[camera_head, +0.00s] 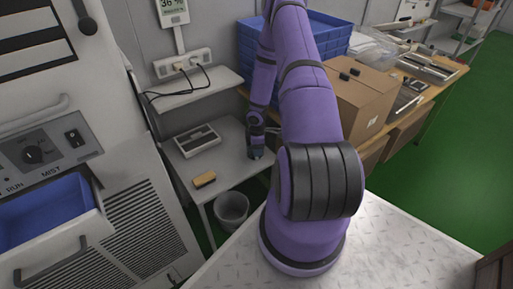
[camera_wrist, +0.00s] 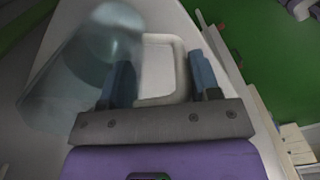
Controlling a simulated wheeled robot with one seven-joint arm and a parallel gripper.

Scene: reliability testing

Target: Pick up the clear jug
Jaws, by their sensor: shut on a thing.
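The clear jug (camera_wrist: 75,75) shows in the wrist view as a see-through, bluish body at the left. Its pale loop handle (camera_wrist: 180,65) lies at the body's right side. My gripper (camera_wrist: 163,75) is shut on the jug at its handle, with one blue-grey finger on each side of it. The left finger overlaps the edge of the jug's body. In the head view my gripper (camera_head: 257,152) is at the small grey table, partly behind my arm. I cannot make out the jug there.
A bin (camera_head: 232,210) stands below. Blue crates (camera_head: 325,30) and a cardboard box (camera_head: 362,100) stand behind my arm. A machine with an open blue drawer (camera_head: 45,220) is at left.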

